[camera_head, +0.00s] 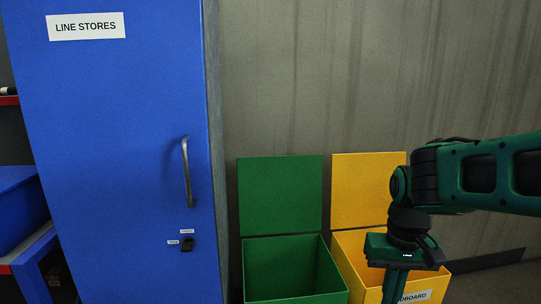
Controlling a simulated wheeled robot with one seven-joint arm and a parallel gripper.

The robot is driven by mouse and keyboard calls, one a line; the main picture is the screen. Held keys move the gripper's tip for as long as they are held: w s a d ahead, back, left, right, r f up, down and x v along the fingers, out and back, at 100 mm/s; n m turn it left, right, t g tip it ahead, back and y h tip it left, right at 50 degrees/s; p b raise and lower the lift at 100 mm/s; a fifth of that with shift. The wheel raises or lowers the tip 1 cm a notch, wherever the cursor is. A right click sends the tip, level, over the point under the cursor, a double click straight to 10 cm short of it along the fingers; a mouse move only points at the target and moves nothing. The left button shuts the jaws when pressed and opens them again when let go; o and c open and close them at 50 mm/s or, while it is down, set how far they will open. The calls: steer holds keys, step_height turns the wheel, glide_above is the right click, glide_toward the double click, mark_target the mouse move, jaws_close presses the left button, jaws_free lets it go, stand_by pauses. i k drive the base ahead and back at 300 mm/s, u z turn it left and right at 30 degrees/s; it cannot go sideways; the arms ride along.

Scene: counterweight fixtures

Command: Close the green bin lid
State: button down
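The green bin (331,272) stands against the wall, and its inside shows. Its green lid (280,194) stands upright at the back of the bin, so the bin is open. My gripper (393,290) hangs pointing down in front of the yellow bin, to the right of the green bin and apart from its lid. Its fingertips run toward the bottom edge of the picture, and whether they are open or shut does not show clearly.
A yellow bin (352,262) with its yellow lid (368,190) upright stands right beside the green one, partly hidden by my arm. A tall blue cabinet (110,150) with a handle (187,172) stands close on the left. Blue containers (18,210) sit at the far left.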

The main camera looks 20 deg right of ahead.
mark_target(276, 195)
steer(key=z, duration=0.1)
steer(key=i, duration=1)
steer(key=u, duration=0.1)
